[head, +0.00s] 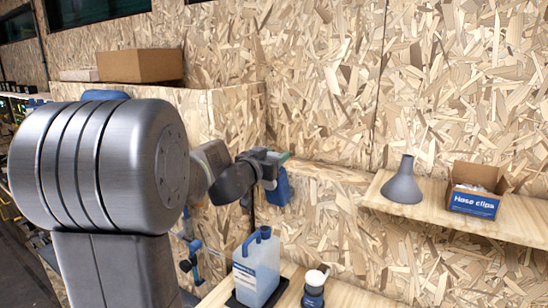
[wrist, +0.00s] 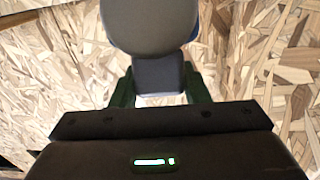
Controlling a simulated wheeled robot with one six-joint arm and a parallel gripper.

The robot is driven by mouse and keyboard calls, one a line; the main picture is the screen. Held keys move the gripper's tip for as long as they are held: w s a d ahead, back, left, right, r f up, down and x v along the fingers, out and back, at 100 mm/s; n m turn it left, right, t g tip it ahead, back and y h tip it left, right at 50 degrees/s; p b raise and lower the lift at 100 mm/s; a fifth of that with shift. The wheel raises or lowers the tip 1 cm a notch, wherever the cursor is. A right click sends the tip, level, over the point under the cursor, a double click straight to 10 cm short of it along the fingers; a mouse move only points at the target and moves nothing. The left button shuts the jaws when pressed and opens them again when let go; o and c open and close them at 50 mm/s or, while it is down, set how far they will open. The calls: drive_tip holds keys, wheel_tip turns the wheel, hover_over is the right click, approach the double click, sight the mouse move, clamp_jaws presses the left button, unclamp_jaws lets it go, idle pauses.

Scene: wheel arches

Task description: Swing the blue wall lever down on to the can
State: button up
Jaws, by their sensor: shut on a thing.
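My gripper (head: 272,160) is in the middle of the head view, in front of the wood-chip wall. It is shut on the blue wall lever (head: 280,189), whose blue part hangs just below the jaws. In the wrist view, a grey block with a round grey end (wrist: 155,75) sits between the green fingers (wrist: 160,92), with blue showing behind its edge. The lever's pivot is hidden. The can (head: 258,270), a pale translucent jug with a blue cap and handle, stands upright below the gripper, apart from the lever.
The can stands on a black base (head: 236,301) on a low wooden bench (head: 213,297). A small dark pot with a white top (head: 314,287) is beside it. A right shelf (head: 430,213) holds a grey funnel (head: 403,184) and a hose clip box (head: 476,192). Blue clamp-like fittings (head: 190,258) hang left.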

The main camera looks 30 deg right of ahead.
drive_tip(key=shift+s+a+f+t+h+b, duration=0.25)
drive_tip(key=shift+a+f+h+b, duration=0.25)
drive_tip(key=shift+b, duration=1.35)
drive_tip(key=shift+s+a+f+t+h+b, duration=0.15)
drive_tip(key=shift+s+a+f+h+b, duration=0.3)
drive_tip(key=shift+b, duration=1.35)
drive_tip(key=a+b, duration=0.1)
drive_tip(key=b, duration=0.1)
drive_tip(key=f+h+b, duration=0.1)
drive_tip(key=b, duration=0.1)
drive_tip(key=shift+s+a+t, duration=0.2)
drive_tip(key=shift+a+t, duration=0.15)
drive_tip(key=shift+t, duration=0.05)
drive_tip(key=shift+s+a+f+h+b, duration=0.3)
drive_tip(key=shift+a+b, duration=0.25)
drive_tip(key=shift+b, duration=0.4)
drive_tip(key=shift+s+a+f+h+b, duration=0.25)
drive_tip(key=shift+a+b, duration=0.25)
drive_tip(key=shift+b, duration=0.4)
drive_tip(key=shift+f, duration=0.1)
drive_tip(key=o, duration=1.4)
drive_tip(key=shift+s+a, duration=0.1)
drive_tip(key=shift+a, duration=0.1)
drive_tip(key=b+v, duration=0.1)
drive_tip(key=v, duration=1.2)
drive_tip(key=shift+s+a+f+b, duration=0.15)
drive_tip(key=shift+s+f+b, duration=0.05)
drive_tip(key=shift+s+b, duration=0.1)
